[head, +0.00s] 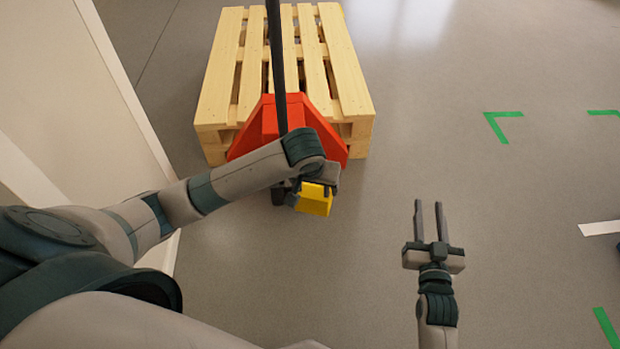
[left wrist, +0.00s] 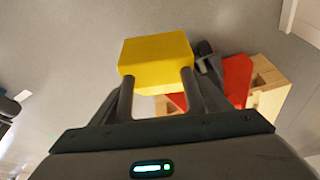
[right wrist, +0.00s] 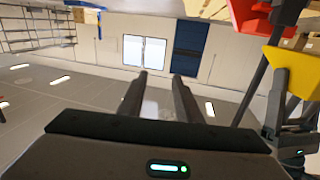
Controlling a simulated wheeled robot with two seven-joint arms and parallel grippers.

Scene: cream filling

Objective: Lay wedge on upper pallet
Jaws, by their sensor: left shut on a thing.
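The yellow wedge (head: 315,199) is in my left gripper (head: 310,190), in front of the red pallet jack. In the left wrist view the wedge (left wrist: 156,60) sits between the two fingers of the left gripper (left wrist: 158,92), which is shut on it. The wooden pallet (head: 215,95) stands at the top of the head view, with slats on top; whether it is a stack of two is hard to tell. My right gripper (head: 428,220) is open and empty over the floor to the right. The wedge also shows at the right of the right wrist view (right wrist: 292,70).
A red pallet jack (head: 262,125) with a dark upright handle (head: 277,60) stands at the pallet's near end, close to my left arm. A pale wall or panel (head: 70,80) runs along the left. Green floor marks (head: 503,125) lie right; the floor there is clear.

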